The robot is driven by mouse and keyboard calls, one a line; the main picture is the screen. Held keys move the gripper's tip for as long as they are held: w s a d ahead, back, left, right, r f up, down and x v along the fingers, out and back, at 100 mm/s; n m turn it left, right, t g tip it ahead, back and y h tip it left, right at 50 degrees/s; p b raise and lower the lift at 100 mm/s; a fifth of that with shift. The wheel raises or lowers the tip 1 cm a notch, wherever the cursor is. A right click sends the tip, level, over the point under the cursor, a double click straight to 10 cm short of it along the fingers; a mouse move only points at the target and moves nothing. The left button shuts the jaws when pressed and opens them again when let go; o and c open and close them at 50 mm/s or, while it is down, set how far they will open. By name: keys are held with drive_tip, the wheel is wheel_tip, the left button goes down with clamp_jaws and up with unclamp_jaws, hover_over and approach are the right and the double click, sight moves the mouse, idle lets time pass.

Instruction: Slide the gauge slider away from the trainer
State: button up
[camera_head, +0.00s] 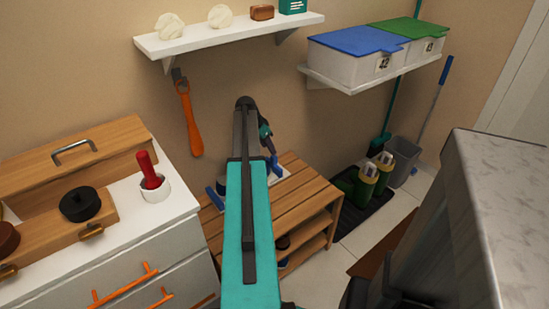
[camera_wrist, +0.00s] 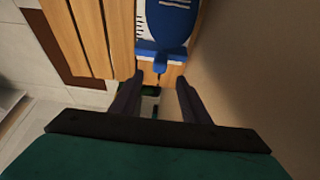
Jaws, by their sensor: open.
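In the wrist view a blue trainer (camera_wrist: 170,18) with white markings lies on a white gauge plate (camera_wrist: 140,14) with dark scale lines. A blue crossbar, seemingly the gauge slider (camera_wrist: 147,47), lies across the plate at the trainer's near end. I cannot tell whether they touch. My gripper (camera_wrist: 159,79) is open, with its dark fingers apart just short of the slider; a small dark stem hangs from the slider between the fingertips. In the head view my arm hides most of the gauge; blue parts (camera_head: 273,165) show on either side of it.
The gauge rests on a slatted wooden bench (camera_head: 300,190) with a lower shelf. A wall (camera_wrist: 255,60) stands close on the right in the wrist view. A white drawer unit (camera_head: 150,230) stands left of the bench, and green boots (camera_head: 366,180) stand on a dark tray to its right.

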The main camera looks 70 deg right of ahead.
sight(274, 157)
drive_tip(key=x, duration=0.9)
drive_tip(key=shift+s+d, duration=0.1)
drive_tip(key=shift+c, duration=0.2)
clamp_jaws()
